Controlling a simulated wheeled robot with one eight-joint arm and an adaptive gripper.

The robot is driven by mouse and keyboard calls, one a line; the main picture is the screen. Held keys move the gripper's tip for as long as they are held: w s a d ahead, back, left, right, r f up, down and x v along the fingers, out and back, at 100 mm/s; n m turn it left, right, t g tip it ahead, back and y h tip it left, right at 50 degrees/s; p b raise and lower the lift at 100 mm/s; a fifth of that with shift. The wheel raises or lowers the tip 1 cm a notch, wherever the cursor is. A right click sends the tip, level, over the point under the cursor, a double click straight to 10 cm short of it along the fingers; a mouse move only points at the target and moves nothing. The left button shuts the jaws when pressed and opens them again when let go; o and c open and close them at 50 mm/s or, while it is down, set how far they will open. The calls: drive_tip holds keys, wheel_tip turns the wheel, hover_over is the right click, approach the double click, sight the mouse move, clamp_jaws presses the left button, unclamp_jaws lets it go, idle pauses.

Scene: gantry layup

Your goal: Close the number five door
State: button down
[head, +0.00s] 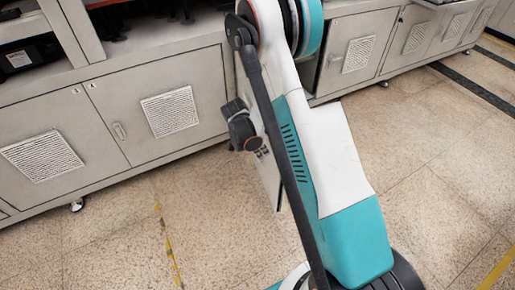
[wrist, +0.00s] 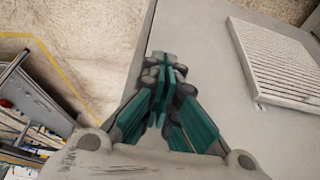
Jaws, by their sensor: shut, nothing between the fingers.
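A grey cabinet door (head: 268,180) stands swung out from the cabinet front in the head view, seen nearly edge-on and partly hidden by my arm. No number can be read on it. In the wrist view a grey door panel (wrist: 205,50) with a white vent grille (wrist: 275,62) fills the right side. My gripper (wrist: 164,68), with teal fingers, is shut and empty. It lies over the panel's left edge in that view; I cannot tell whether it touches. My arm hides most of the opening behind the door.
Shut cabinet doors with vents stand to the left (head: 150,105) and right (head: 360,50) in the head view. Speckled floor (head: 120,240) in front is clear, with yellow tape lines (head: 168,245). A rack with equipment (wrist: 25,105) shows at the wrist view's left.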

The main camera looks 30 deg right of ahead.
drive_tip(key=shift+s+d+b, duration=0.15)
drive_tip(key=shift+d+b, duration=0.1)
drive_tip(key=shift+d, duration=0.75)
drive_tip(key=shift+s+d+b, duration=0.15)
drive_tip(key=shift+d+b, duration=0.1)
drive_tip(key=shift+d, duration=0.75)
drive_tip(key=shift+d, duration=0.15)
